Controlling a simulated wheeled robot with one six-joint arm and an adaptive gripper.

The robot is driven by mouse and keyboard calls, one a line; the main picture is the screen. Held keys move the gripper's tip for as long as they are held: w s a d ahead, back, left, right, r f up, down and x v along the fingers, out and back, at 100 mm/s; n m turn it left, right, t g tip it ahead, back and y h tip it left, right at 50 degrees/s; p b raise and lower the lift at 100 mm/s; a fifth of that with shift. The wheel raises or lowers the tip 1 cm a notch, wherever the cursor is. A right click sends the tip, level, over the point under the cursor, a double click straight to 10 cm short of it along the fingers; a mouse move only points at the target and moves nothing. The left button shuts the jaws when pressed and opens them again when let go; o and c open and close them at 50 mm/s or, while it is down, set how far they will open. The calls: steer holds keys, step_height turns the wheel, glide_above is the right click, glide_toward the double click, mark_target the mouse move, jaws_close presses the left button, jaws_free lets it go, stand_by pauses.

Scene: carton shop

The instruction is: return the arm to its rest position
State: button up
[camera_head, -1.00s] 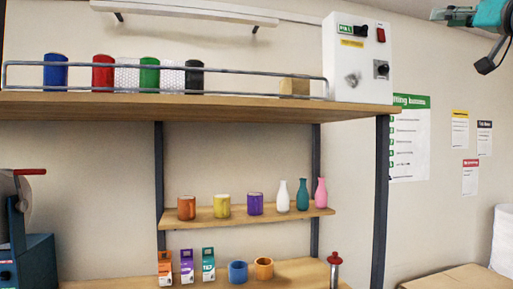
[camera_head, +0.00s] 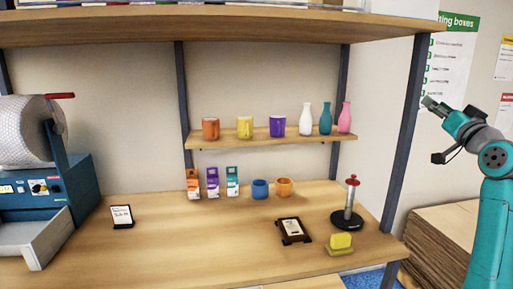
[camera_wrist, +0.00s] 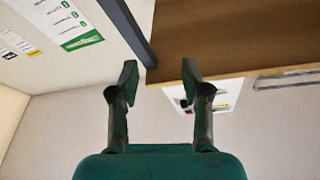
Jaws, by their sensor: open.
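My gripper (camera_head: 432,104) is at the right of the head view, at the end of my raised teal arm. It is beside the dark right post of the shelf unit, in front of the wall poster. In the wrist view my gripper (camera_wrist: 158,85) has its two dark fingers spread apart with nothing between them. The underside of a wooden shelf (camera_wrist: 235,40) and a dark post show beyond the fingertips. The gripper appears apart from all objects.
A workbench (camera_head: 190,250) carries a blue machine with a roll (camera_head: 25,130), small cartons (camera_head: 212,182), two mugs, a red-topped stand (camera_head: 349,205) and a yellow sponge (camera_head: 340,241). A middle shelf (camera_head: 270,141) holds cups and vases. Stacked cardboard (camera_head: 440,240) stands at the right, near my arm.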

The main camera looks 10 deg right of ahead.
steer(key=s+a+f+m+g+h, duration=0.1)
steer(key=a+f, duration=0.4)
steer(key=f, duration=1)
steer(key=s+a+f+m+g, duration=0.1)
steer(key=a+f, duration=0.3)
steer(key=f, duration=1)
steer(key=s+a+f+g, duration=0.1)
steer(key=s+a+f, duration=0.5)
steer(key=f, duration=0.4)
steer(key=s+a+f+g, duration=0.1)
steer(key=s+a+f, duration=0.55)
steer(key=f, duration=0.35)
steer(key=s+a+f+n, duration=0.1)
steer(key=s+a+f, duration=0.2)
steer(key=s, duration=0.4)
steer(key=s+a+f+n+g+y, duration=0.1)
steer(key=s+a+f, duration=0.25)
steer(key=s, duration=0.35)
steer(key=s+a+f+n, duration=0.15)
steer(key=s+a, duration=0.25)
steer(key=s, duration=0.4)
steer(key=s+a+r+n+y, duration=0.1)
steer(key=s+a+r, duration=0.1)
steer(key=s, duration=0.7)
steer(key=s+a+r+n+g+y, duration=0.1)
steer(key=s+a+n, duration=0.1)
steer(key=s, duration=0.8)
steer(key=shift+s+a+r+g+y, duration=0.3)
steer(key=shift+a+r, duration=0.05)
steer(key=shift+a, duration=0.05)
